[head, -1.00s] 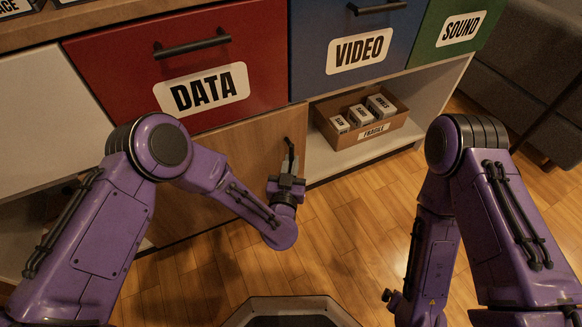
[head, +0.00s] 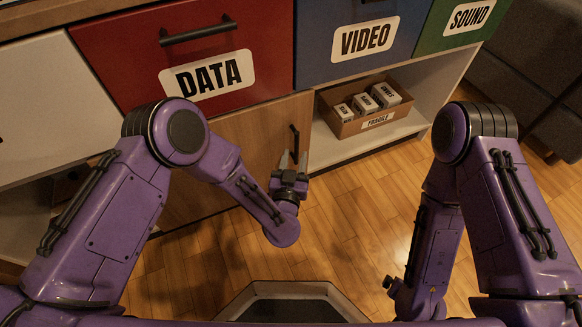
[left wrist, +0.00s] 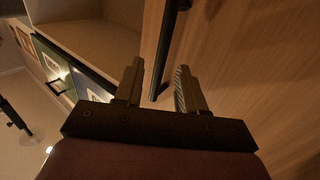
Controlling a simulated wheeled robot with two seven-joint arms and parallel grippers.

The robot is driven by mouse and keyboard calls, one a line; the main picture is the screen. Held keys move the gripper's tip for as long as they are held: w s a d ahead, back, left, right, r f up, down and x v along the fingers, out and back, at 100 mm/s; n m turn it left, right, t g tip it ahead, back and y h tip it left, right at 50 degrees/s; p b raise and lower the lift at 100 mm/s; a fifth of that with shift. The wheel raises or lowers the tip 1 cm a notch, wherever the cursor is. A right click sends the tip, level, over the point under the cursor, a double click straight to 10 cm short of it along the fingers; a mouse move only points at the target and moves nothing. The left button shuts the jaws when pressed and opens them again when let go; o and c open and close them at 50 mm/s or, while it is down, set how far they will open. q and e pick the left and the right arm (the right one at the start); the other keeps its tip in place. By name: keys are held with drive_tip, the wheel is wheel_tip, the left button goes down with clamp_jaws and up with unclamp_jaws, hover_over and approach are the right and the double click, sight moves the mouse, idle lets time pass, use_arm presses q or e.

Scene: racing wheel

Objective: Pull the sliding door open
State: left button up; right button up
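The sliding door is the light wood panel (head: 250,130) below the red DATA drawer. It covers the bay left of the open shelf, and its grain also shows in the left wrist view (left wrist: 245,70). Its black upright bar handle (head: 295,143) is near its right edge. My left gripper (head: 293,161) is open at the handle's lower end. In the left wrist view, the handle (left wrist: 168,40) comes down toward the gap between the two spread fingers (left wrist: 158,88); contact cannot be told. My right arm hangs at the right, with its fingers out of sight.
An open shelf right of the door holds a cardboard FRAGILE box (head: 376,122) with small white boxes. Above are the red DATA drawer (head: 140,50), blue VIDEO drawer (head: 315,62) and green SOUND drawer (head: 430,40). Wooden floor (head: 350,220) in front is clear.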

use_arm(q)
drive_tip(key=s+a+p, duration=0.1)
drive_tip(key=s, duration=0.7)
drive_tip(key=shift+a, duration=0.15)
drive_tip(key=shift+w, duration=0.1)
